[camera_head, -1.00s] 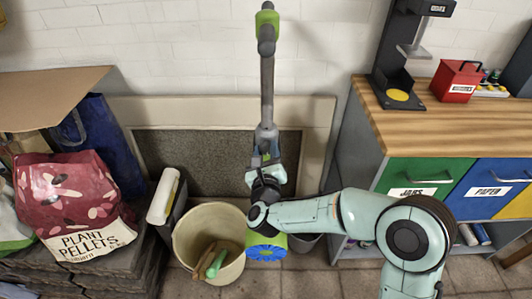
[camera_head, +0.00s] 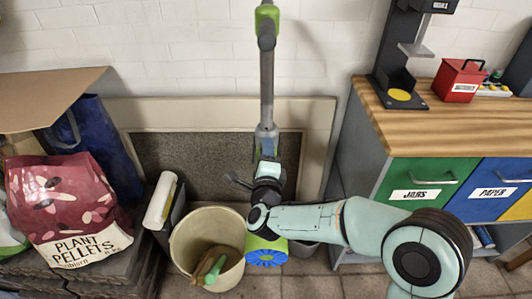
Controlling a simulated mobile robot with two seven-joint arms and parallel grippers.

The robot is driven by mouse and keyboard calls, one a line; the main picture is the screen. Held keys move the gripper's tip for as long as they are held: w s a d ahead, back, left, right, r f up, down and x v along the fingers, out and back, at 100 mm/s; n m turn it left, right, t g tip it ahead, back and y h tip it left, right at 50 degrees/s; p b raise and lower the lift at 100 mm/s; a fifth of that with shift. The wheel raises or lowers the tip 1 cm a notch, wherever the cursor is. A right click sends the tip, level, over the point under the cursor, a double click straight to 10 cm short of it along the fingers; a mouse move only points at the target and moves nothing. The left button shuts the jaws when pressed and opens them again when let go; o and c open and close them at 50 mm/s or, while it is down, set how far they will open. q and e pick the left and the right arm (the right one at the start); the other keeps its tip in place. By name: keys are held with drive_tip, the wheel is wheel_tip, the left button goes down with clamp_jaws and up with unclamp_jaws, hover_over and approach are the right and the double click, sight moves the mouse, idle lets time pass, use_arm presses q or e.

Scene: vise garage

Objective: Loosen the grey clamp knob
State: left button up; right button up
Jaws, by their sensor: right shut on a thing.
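A tall tool stands upright at centre, with a grey shaft (camera_head: 267,85), a green top part (camera_head: 267,18) and a green and blue lower end (camera_head: 267,257). A paler grey collar (camera_head: 266,131) sits on the shaft. My right gripper (camera_head: 266,152) reaches up to the shaft just below this collar. It is shut on the grey clamp knob, which its fingers and wrist mostly hide. A small dark part sticks out left of my wrist; I cannot tell what it belongs to. My left gripper is not in view.
A cream bucket (camera_head: 178,245) with tools stands left of the tool's lower end. A plant pellets bag (camera_head: 65,205) lies further left. A wooden-topped cabinet (camera_head: 440,130) with a red box (camera_head: 459,80) stands right. A framed grey panel (camera_head: 200,160) is behind.

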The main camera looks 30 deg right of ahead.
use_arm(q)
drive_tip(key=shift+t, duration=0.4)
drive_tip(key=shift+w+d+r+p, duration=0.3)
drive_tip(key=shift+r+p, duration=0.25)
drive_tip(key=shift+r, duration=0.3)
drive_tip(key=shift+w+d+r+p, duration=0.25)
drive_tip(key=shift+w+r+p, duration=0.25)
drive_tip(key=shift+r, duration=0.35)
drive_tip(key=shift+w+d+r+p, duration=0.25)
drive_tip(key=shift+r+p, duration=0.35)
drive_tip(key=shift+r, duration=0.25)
use_arm(e)
drive_tip(key=shift+n, duration=5.5)
drive_tip(key=o, duration=1.1)
drive_tip(key=shift+c, duration=0.2)
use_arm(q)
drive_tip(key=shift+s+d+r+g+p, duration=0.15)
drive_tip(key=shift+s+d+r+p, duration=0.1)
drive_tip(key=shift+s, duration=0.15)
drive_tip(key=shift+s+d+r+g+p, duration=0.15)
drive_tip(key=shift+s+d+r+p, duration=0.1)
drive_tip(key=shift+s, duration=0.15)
use_arm(e)
drive_tip(key=v, duration=1.3)
drive_tip(key=shift+s+a, duration=0.15)
